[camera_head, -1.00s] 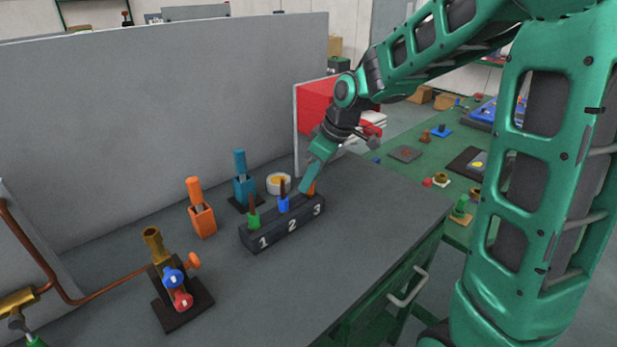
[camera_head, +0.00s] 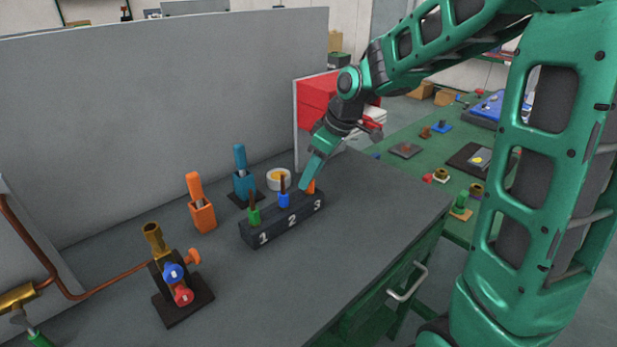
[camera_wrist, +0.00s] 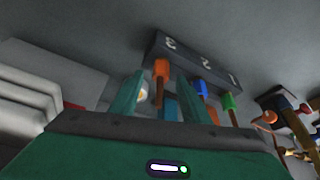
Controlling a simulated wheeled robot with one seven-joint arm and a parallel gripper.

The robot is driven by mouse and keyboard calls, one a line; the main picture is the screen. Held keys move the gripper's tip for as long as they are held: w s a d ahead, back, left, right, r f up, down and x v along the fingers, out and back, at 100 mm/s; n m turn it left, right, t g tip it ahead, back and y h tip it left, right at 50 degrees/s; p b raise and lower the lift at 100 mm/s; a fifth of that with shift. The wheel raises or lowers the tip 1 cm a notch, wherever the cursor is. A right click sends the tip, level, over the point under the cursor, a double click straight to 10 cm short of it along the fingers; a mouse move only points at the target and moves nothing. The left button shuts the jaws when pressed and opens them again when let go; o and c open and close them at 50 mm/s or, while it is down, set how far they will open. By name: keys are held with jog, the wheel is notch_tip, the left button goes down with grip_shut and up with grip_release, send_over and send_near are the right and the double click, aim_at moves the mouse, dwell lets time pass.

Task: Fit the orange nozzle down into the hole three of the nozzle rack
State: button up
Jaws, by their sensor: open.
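The orange nozzle (camera_head: 311,186) stands in hole three of the dark nozzle rack (camera_head: 262,238), at the end marked 3. In the wrist view the orange nozzle (camera_wrist: 161,70) has its orange body at the rack (camera_wrist: 190,59) and its thin brown stem toward me. My gripper (camera_head: 304,187) reaches down to that end of the rack and partly hides the nozzle. In the wrist view my gripper's fingers (camera_wrist: 160,92) are apart, one on each side of the stem, with gaps visible. A blue nozzle (camera_head: 284,200) stands in hole two and a green nozzle (camera_head: 253,216) in hole one.
An orange holder (camera_head: 203,217) and a blue holder (camera_head: 244,187) with tools stand behind the rack, near a tape roll (camera_head: 279,179). A brass valve fixture (camera_head: 172,276) is at front left. The bench is clear right of the rack.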

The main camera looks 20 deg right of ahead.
jog(key=v, duration=0.9)
jog(key=shift+s+d, duration=0.1)
jog(key=s+d+f+m+g+h, duration=0.1)
jog(key=s+d+m, duration=0.3)
jog(key=s, duration=0.5)
jog(key=s+d+f+m+g+h, duration=0.1)
jog(key=s+d+f+m, duration=0.3)
jog(key=s, duration=0.6)
jog(key=s+d+f+m+g+h, duration=0.1)
jog(key=s+d+f+m, duration=0.2)
jog(key=s+d+m, duration=0.3)
jog(key=s+m, duration=0.1)
jog(key=s, duration=0.3)
jog(key=shift+f, duration=0.25)
jog(key=shift+d, duration=0.1)
jog(key=shift+w+f, duration=0.25)
jog(key=shift+w, duration=0.3)
